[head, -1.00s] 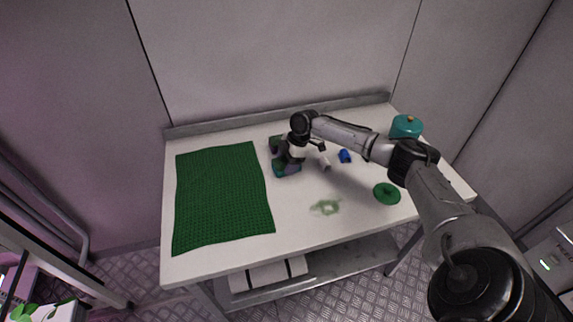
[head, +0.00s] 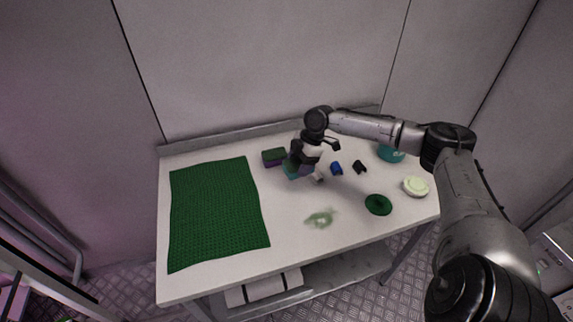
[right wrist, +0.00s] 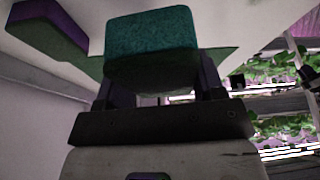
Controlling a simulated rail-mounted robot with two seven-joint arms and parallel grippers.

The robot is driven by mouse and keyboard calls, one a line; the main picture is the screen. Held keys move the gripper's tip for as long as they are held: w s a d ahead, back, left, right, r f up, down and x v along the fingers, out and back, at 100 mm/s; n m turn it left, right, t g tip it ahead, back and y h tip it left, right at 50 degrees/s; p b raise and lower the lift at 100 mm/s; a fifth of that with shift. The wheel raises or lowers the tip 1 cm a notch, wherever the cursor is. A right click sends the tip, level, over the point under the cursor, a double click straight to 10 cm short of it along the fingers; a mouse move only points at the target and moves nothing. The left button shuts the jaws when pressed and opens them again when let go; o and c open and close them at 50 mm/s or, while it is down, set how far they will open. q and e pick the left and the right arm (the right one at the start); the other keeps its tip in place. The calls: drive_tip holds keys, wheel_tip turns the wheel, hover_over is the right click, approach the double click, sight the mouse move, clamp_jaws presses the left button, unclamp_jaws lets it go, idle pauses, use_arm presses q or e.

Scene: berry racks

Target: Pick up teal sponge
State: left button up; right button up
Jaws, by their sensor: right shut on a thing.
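The teal sponge (head: 290,172) is held by my right gripper (head: 299,166) over the back middle of the white table. In the right wrist view the sponge (right wrist: 152,42) fills the space between the two dark fingers (right wrist: 153,82), its teal face towards the camera. I cannot tell how far it is above the tabletop. In the head view the gripper and wrist hide part of it. My left gripper is not in view.
A green and purple sponge (head: 274,158) lies just left of the held one. A green cloth (head: 215,215) covers the table's left side. To the right are a blue item (head: 337,168), a green disc (head: 378,204), a pale dish (head: 415,186) and a teal pot (head: 390,154).

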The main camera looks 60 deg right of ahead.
drive_tip(key=s+r, duration=0.1)
drive_tip(key=s+r+p, duration=0.1)
drive_tip(key=shift+s+d, duration=0.3)
drive_tip(key=shift+s, duration=0.1)
drive_tip(key=shift+s+d+r+p, duration=0.1)
drive_tip(key=shift+s+r+p, duration=0.2)
drive_tip(key=shift+s, duration=0.25)
drive_tip(key=shift+s+d+r+p, duration=0.1)
drive_tip(key=shift+s+r+p, duration=0.2)
drive_tip(key=shift+s, duration=0.2)
